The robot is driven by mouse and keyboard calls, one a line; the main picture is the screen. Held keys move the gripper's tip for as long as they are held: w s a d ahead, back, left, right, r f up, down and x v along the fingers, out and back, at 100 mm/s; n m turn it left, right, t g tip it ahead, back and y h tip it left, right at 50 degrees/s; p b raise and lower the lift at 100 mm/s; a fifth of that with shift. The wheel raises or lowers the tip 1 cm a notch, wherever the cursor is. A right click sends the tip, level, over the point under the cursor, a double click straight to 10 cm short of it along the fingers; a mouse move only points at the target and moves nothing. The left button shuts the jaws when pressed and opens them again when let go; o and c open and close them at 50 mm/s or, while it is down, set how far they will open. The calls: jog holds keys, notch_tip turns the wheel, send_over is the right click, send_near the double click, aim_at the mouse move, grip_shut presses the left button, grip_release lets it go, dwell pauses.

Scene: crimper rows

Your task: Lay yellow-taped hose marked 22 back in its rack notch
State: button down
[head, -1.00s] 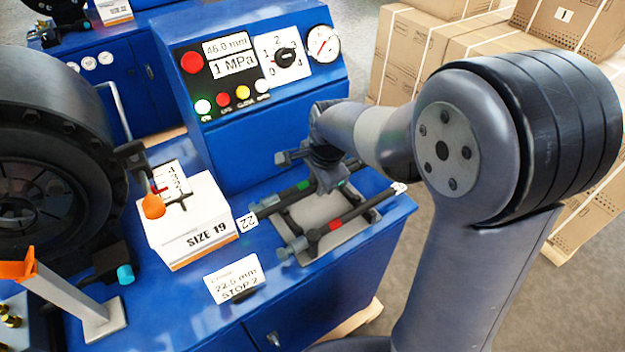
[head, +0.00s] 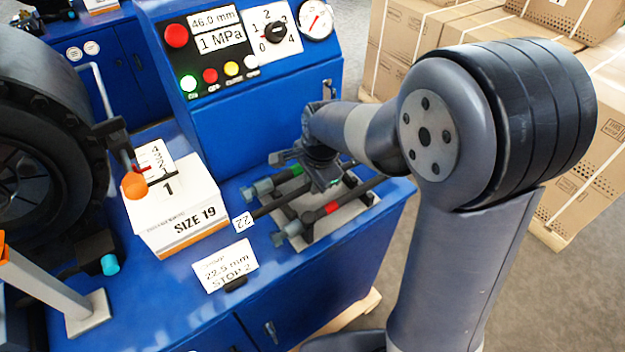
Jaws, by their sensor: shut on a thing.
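My gripper (head: 324,182) is over the hose rack on the blue bench, its jaws largely hidden by the wrist. It is shut on a dark hose (head: 272,208), whose near end carries a white tag marked 22 (head: 243,220). No yellow tape shows; the gripper covers that stretch. The grey rack (head: 345,217) lies under the gripper. A green-taped hose (head: 290,171) lies behind the held hose and a red-taped hose (head: 331,208) in front. I cannot tell whether the held hose touches its notch.
A 22.5 mm STOP 2 card (head: 226,266) stands in front. The blue control panel (head: 228,60) rises behind. Cartons (head: 420,55) stand at the back right.

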jog(key=shift+b+x, duration=0.6)
jog(key=shift+x, duration=0.2)
jog(key=c, duration=1.3)
grip_release()
jog(key=shift+s+d, duration=0.1)
jog(key=shift+s, duration=0.05)
jog(key=shift+r, duration=0.15)
jog(key=shift+w+a+p+v, duration=0.1)
jog(key=shift+w+p+v, duration=0.1)
jog(key=shift+p+v, duration=0.7)
jog(key=shift+w+a+p+v, duration=0.1)
jog(key=shift+w+p+v, duration=0.05)
jog(key=shift+p+v, duration=0.7)
jog(key=shift+w+a+p+v, duration=0.1)
jog(key=shift+w+p+v, duration=0.1)
jog(key=shift+p+v, duration=0.65)
jog(key=shift+r, duration=0.4)
